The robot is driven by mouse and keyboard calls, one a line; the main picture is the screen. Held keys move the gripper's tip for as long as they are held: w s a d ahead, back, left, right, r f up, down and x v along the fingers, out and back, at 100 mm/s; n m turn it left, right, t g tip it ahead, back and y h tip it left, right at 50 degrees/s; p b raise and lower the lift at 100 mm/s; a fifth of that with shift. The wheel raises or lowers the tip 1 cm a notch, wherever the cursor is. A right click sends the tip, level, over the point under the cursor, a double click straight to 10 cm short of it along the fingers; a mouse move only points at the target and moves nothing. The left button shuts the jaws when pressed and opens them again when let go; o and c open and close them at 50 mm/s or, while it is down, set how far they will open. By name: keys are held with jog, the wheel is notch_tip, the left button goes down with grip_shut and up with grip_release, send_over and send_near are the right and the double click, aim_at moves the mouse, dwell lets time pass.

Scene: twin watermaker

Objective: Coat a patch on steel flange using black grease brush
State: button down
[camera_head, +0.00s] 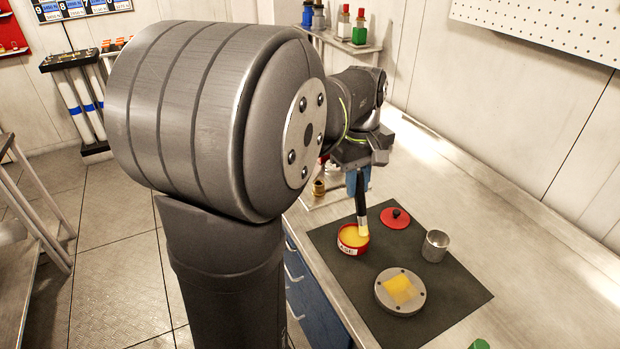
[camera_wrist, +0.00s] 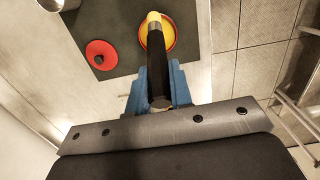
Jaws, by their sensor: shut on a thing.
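My gripper (camera_head: 358,180) is shut on the black grease brush (camera_head: 360,200), which hangs bristles down. In the wrist view the blue fingers (camera_wrist: 160,88) clasp the brush's black handle (camera_wrist: 157,65). The pale yellow bristle tip is at the red grease tin (camera_head: 344,247), over or in its yellow grease; I cannot tell whether it touches. The tin also shows in the wrist view (camera_wrist: 172,38). The round steel flange (camera_head: 386,300) lies on the dark mat in front of the tin, with a yellow square patch (camera_head: 401,289) on its top and several bolt holes around it.
The dark mat (camera_head: 440,320) also bears a red lid (camera_head: 396,217) with a black knob and an upright metal cup (camera_head: 435,245). A green object (camera_head: 479,344) shows at the bottom edge. The bench (camera_head: 520,230) to the right is clear up to the wall.

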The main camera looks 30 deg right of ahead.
jog(key=s+d+r, duration=0.2)
jog(key=s+r, duration=0.1)
jog(key=s, duration=0.5)
jog(key=s+d+r, duration=0.1)
jog(key=s+r, duration=0.2)
jog(key=s, duration=0.5)
jog(key=shift+s+f, duration=0.2)
jog(key=shift+f, duration=2.3)
jog(key=shift+r, duration=0.1)
